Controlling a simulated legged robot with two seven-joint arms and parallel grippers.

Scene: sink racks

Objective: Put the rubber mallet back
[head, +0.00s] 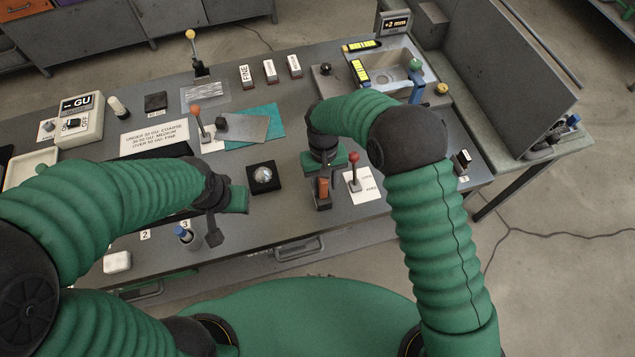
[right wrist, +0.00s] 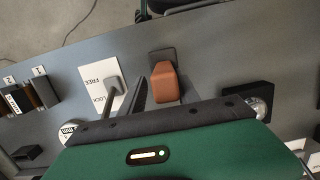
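A dark, blocky head on a thin dark shaft, which looks like the rubber mallet (head: 215,239), hangs below my left gripper (head: 213,209) in the head view, over the table's front edge. My left gripper appears shut on its shaft; the fingertips are small and partly hidden. My right gripper (head: 323,168) is low over the front middle of the table, above an orange-brown block (head: 323,187) with a dark base. In the right wrist view the same block (right wrist: 163,82) lies between the finger lines of the right gripper (right wrist: 163,95), which looks open; contact cannot be told.
A shiny ball on a black pad (head: 263,188) lies between the arms. A blue-topped jar (head: 187,235) stands near the left gripper.

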